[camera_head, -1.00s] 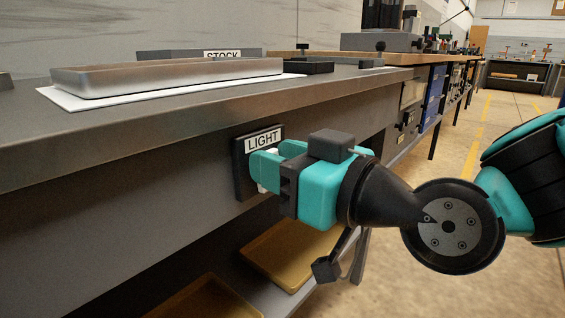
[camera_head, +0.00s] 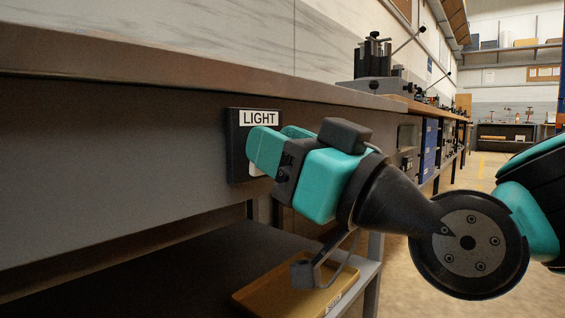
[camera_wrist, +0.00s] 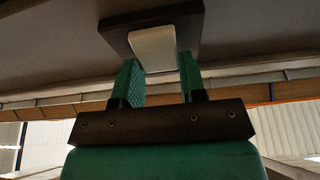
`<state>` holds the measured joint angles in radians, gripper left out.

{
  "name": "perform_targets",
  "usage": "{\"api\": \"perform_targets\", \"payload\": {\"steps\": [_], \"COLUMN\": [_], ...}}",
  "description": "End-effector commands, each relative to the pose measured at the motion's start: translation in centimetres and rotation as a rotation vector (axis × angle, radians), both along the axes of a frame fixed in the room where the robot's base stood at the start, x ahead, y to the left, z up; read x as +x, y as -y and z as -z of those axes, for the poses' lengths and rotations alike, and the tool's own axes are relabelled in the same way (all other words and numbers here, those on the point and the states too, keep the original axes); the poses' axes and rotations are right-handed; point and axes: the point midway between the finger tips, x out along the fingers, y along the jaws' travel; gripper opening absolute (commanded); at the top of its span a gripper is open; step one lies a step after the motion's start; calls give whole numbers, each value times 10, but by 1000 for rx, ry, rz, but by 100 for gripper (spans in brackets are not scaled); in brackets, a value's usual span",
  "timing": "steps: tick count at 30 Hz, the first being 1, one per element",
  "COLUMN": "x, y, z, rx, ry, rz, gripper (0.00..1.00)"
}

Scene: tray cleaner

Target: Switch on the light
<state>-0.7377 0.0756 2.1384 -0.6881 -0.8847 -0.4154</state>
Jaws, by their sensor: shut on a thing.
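The light switch is a dark plate (camera_head: 235,155) on the grey front of the bench, under a white label reading LIGHT (camera_head: 259,118). My gripper (camera_head: 268,146) is at the plate, its teal fingers in front of it and hiding most of the white rocker (camera_head: 254,170). In the wrist view, the white rocker (camera_wrist: 153,45) stands out from the dark plate (camera_wrist: 178,22) and its near end lies between the two fingertips (camera_wrist: 159,68). The gripper is shut on the rocker. I cannot tell whether the light is on.
The bench top edge (camera_head: 180,82) runs just above the switch. Below is a dark lower shelf with a yellow tray (camera_head: 285,285) under my gripper. Further benches with a grey machine (camera_head: 375,85) stand along the wall. Open floor lies to the right.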

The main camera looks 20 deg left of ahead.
Motion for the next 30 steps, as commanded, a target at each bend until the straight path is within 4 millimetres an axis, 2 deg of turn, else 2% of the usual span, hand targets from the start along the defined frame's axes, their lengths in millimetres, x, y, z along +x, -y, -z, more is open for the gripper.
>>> {"api": "perform_targets", "payload": {"steps": [5, 6, 9, 23, 26, 30], "x": [-2, -2, -2, -1, -2, -10], "y": [-1, 0, 0, 1, 6, 26], "z": [1, 1, 1, 1, 4, 12], "rx": [-2, -2, -2, -3, -3, -2], "ry": [-3, -3, -3, -2, -4, -4], "rz": [-6, -6, -5, -1, 0, 3], "gripper": [14, 43, 64, 64, 64, 64]}}
